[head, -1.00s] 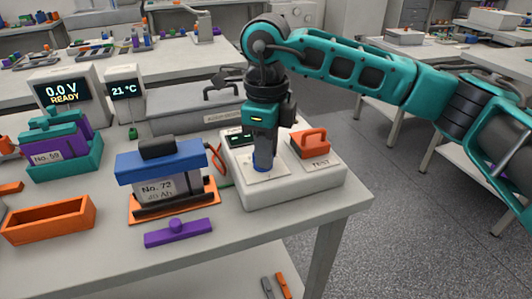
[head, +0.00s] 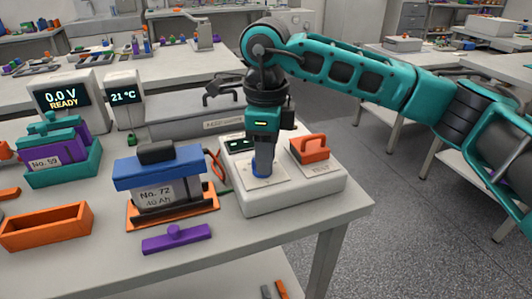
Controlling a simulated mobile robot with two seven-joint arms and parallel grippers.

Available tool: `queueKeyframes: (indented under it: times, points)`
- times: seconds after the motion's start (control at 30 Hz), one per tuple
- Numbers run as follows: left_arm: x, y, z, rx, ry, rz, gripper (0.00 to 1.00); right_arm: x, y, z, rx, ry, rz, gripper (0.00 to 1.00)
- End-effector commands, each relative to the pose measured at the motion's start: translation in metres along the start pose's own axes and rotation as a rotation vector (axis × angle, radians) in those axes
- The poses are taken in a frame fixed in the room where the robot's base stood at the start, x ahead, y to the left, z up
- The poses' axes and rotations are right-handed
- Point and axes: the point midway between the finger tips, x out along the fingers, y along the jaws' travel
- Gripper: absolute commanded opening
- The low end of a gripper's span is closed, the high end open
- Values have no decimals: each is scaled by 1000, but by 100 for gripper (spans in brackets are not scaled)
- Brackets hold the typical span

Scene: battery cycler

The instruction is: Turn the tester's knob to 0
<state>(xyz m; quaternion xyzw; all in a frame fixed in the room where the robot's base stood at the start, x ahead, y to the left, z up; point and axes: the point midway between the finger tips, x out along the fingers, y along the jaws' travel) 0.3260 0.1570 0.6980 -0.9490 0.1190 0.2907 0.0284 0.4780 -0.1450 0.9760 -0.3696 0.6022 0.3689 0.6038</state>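The tester (head: 310,187) is a white box near the right end of the table, with a small dark display (head: 240,143) at its back left. The blue knob (head: 262,170) on its top plate is mostly hidden behind my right gripper (head: 263,168), which points straight down at it. The fingers are around or against the knob; whether they grip it is hard to see, and the knob's pointer and marks are hidden. My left gripper is out of view.
Left of the tester stands a blue-topped battery (head: 158,172) on an orange tray, with a purple bar (head: 176,239) in front. An orange bin (head: 46,227), a teal holder (head: 62,172) and a display reading 0.0 V READY (head: 64,96) are further left. Cables run beside the tester.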

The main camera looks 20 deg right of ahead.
Motion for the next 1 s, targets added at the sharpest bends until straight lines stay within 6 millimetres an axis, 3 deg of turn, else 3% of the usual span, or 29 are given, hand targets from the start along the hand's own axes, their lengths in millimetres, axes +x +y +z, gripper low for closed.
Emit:
queueKeyframes:
  times: [0.17,0.47,0.57,1.0]
  points:
    - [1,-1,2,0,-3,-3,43,1,0,0,1,1,1,45]
    - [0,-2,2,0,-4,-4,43,-4,0,0,2,0,1,45]
    - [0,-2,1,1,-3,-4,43,-16,0,1,2,-2,-1,45]
    - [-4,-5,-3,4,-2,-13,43,-107,0,0,1,-1,0,45]
